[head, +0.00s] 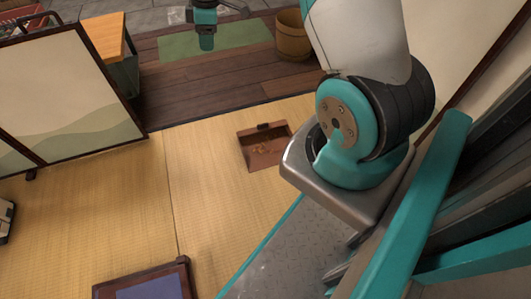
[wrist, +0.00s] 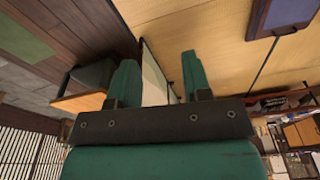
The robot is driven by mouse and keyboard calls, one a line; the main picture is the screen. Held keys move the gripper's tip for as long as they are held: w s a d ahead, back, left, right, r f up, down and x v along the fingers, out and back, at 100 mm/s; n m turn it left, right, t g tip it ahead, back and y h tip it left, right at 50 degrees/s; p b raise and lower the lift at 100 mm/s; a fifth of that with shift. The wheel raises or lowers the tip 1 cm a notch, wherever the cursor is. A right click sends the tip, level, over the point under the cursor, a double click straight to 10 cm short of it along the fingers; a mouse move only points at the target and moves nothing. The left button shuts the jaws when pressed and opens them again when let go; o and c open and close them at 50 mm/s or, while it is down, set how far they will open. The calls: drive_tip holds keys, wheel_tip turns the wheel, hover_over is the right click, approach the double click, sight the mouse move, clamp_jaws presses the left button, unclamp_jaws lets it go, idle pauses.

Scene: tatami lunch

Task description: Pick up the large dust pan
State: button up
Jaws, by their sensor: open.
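The large dust pan (head: 262,158) is a reddish-brown, shallow pan lying on the tatami in the head view. Its dark handle part is at the far edge, and small light-brown bits seem to lie in it. My gripper (head: 207,44) shows small at the top of the head view, beyond the pan and to its left, well apart from it. In the wrist view my gripper (wrist: 159,72) has its two teal fingers spread with nothing held between them. The pan is not visible in the wrist view.
A folding screen (head: 65,85) stands at left. A wooden-topped cabinet (head: 108,45) and a wooden bucket (head: 292,38) stand on the dark plank floor. A low table (head: 148,285) is at bottom. The tatami (head: 205,190) around the pan is mostly clear.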

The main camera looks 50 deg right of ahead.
drive_tip(key=d+f+b, duration=0.3)
drive_tip(key=d+f, duration=0.2)
drive_tip(key=f, duration=0.4)
drive_tip(key=d+f+b, duration=0.3)
drive_tip(key=d+f, duration=0.1)
drive_tip(key=f, duration=0.5)
drive_tip(key=n+g+h+b, duration=0.1)
drive_tip(key=n+b, duration=0.1)
drive_tip(key=b, duration=0.6)
hover_over(263, 124)
wheel_tip(263, 124, down, 17)
drive_tip(key=f+b, duration=0.6)
drive_tip(key=f, duration=0.5)
drive_tip(key=shift+d+f, duration=0.2)
drive_tip(key=f+b, duration=0.5)
drive_tip(key=f, duration=0.1)
drive_tip(key=shift+w+a+b, duration=0.1)
drive_tip(key=shift+a+b, duration=0.1)
drive_tip(key=shift+b, duration=0.2)
drive_tip(key=shift+r, duration=0.15)
drive_tip(key=shift+c, duration=0.3)
clamp_jaws()
